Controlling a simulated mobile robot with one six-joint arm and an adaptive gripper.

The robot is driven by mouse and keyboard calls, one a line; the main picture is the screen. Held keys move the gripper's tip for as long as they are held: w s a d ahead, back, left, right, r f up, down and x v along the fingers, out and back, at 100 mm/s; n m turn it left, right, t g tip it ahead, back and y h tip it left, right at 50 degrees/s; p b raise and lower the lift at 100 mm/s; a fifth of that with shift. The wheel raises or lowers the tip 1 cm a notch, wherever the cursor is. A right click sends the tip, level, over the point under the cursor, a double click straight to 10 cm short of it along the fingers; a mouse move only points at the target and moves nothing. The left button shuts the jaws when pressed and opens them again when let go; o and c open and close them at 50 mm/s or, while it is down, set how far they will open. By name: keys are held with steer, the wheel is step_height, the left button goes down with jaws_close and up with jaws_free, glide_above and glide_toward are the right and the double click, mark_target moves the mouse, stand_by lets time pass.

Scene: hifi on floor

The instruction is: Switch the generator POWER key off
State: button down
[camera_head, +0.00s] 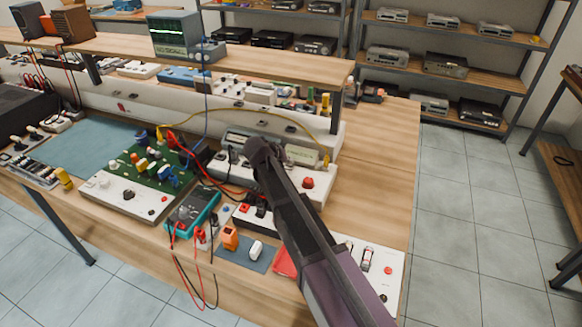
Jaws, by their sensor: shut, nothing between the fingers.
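My gripper (261,152) reaches in from the lower right, over the bench. It is shut and empty, in front of a white bench unit (318,198) with displays and a red knob, which may be the generator. I cannot tell from this view whether the gripper touches it. The arm and gripper hide part of its front. No POWER label can be read, and the key's position cannot be made out.
A white panel (125,196) and a green circuit board (158,171) lie left of my gripper. A teal meter (193,210) with red and black leads is in front. A yellow cable arches over the unit. The bench's right end (385,150) is mostly clear.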

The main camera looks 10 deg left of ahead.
mark_target(289, 167)
steer(key=shift+f, duration=0.25)
steer(key=shift+f+b, duration=0.2)
steer(key=shift+b, duration=0.2)
steer(key=shift+r, duration=0.2)
steer(key=shift+r+p, duration=0.3)
steer(key=shift+p, duration=0.2)
step_height(289, 167, up, 6)
steer(key=p, duration=0.6)
stand_by(0.3)
steer(key=shift+d, duration=0.1)
